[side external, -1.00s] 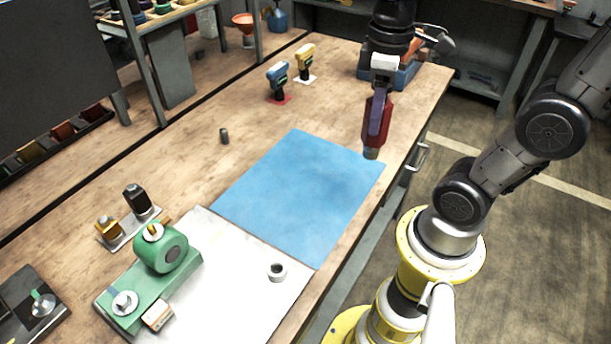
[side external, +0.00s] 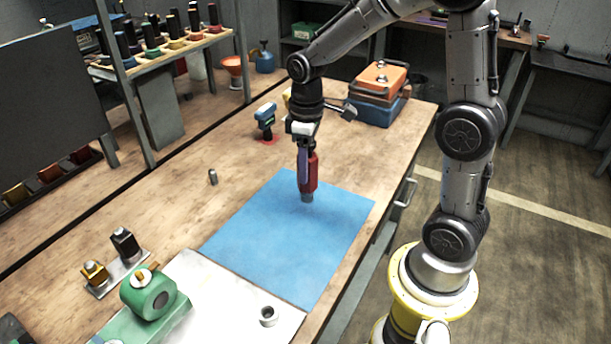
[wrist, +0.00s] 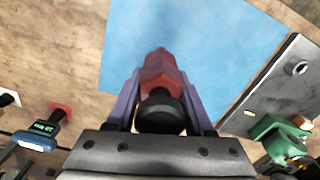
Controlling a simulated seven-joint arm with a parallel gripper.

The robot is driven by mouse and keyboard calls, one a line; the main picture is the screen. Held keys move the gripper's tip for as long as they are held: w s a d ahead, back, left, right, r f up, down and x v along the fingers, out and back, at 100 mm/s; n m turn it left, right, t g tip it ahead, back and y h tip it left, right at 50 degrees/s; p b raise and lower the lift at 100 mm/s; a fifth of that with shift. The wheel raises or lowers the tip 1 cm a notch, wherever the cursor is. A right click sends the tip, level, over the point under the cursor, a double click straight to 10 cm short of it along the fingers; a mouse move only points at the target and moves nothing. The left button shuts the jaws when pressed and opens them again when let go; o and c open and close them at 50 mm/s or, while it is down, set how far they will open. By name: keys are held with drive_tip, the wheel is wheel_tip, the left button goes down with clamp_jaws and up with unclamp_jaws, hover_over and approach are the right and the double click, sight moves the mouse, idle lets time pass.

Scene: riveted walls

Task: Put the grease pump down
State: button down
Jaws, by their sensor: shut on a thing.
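The grease pump (side external: 313,174) is a red body with a grey lower end; I take it to be the thing in my grip. It hangs roughly upright below my gripper (side external: 304,180), over the far part of the blue mat (side external: 275,245). I cannot tell whether its lower end touches the mat. In the wrist view the red pump (wrist: 161,72), with a dark round end nearest the camera, sits between the two purple fingers of my gripper (wrist: 159,78). The blue mat (wrist: 200,35) lies beyond it. My gripper is shut on the pump.
A white plate (side external: 225,300) with a small ring (side external: 268,315) and a green machine (side external: 150,300) adjoins the mat's near side. A blue tool (side external: 265,117), a small grey cylinder (side external: 213,177) and an orange-and-blue toolbox (side external: 378,105) stand around. The mat's near part is clear.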

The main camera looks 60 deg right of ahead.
drive_tip(key=shift+w+f, duration=0.15)
drive_tip(key=shift+f, duration=0.7)
drive_tip(key=shift+w+f, duration=0.1)
drive_tip(key=shift+f, duration=0.75)
drive_tip(key=shift+f, duration=0.1)
drive_tip(key=shift+c, duration=1.4)
unclamp_jaws()
drive_tip(key=shift+f, duration=0.1)
wheel_tip(320, 180, up, 11)
drive_tip(key=shift+r, duration=0.15)
drive_tip(key=shift+s+r, duration=0.15)
drive_tip(key=shift+r, duration=0.45)
drive_tip(key=s+a+m+t, duration=0.1)
drive_tip(key=s+a+t, duration=0.1)
drive_tip(key=s, duration=0.5)
drive_tip(key=s+a+r+m+t, duration=0.1)
drive_tip(key=s+a+m+t, duration=0.1)
drive_tip(key=s, duration=0.6)
drive_tip(key=shift+s+a+r+t, duration=0.3)
drive_tip(key=shift+a+t, duration=0.5)
drive_tip(key=shift+a, duration=0.15)
